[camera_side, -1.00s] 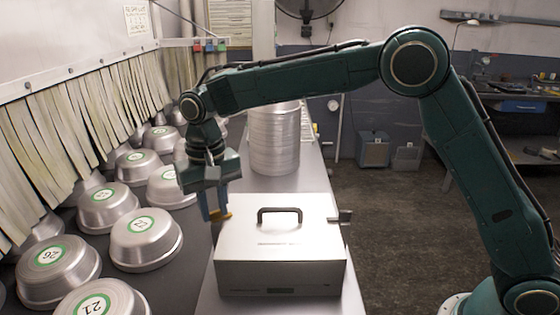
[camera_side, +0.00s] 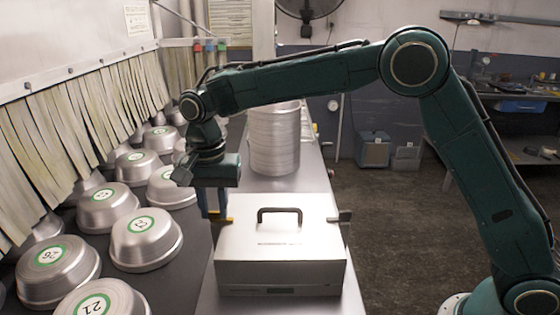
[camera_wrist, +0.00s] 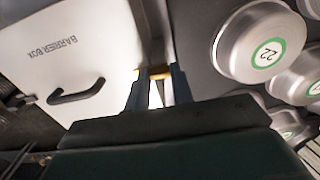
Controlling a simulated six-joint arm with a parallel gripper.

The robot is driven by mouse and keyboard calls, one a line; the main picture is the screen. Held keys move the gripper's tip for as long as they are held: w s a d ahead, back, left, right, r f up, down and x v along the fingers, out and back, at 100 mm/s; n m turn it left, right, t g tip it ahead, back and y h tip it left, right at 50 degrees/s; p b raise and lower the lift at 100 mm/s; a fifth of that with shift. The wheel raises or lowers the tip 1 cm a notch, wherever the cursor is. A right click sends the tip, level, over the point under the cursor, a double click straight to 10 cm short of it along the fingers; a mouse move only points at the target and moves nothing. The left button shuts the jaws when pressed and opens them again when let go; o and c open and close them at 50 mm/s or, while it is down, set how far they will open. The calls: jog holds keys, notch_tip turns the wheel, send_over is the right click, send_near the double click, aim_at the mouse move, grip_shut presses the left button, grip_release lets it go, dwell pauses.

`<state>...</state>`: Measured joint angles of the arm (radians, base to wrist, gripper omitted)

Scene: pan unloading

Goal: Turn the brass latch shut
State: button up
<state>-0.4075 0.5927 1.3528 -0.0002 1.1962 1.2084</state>
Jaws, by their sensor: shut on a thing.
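A silver-white box (camera_side: 280,257) with a dark handle (camera_side: 279,212) on its lid stands on the bench. The box also shows in the wrist view (camera_wrist: 85,25), with lettering on the lid. The brass latch (camera_side: 221,219) is a small yellow piece at the left edge of the lid; it also shows in the wrist view (camera_wrist: 152,72). My gripper (camera_side: 214,215) is over that left edge, fingers pointing down, shut on the latch. In the wrist view its fingertips (camera_wrist: 157,72) meet the latch and hide part of it.
Upturned pans with green number labels, such as pan 22 (camera_side: 146,239), fill the dark surface at the left, below a strip curtain (camera_side: 75,145). A stack of pans (camera_side: 274,140) stands behind the box. A grey metal tab (camera_side: 341,216) sticks out at the box's right edge.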

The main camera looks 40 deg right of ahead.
jog(key=o, duration=1)
jog(key=shift+r, duration=0.2)
notch_tip(320, 180, up, 14)
jog(key=shift+f, duration=0.25)
dwell(0.4)
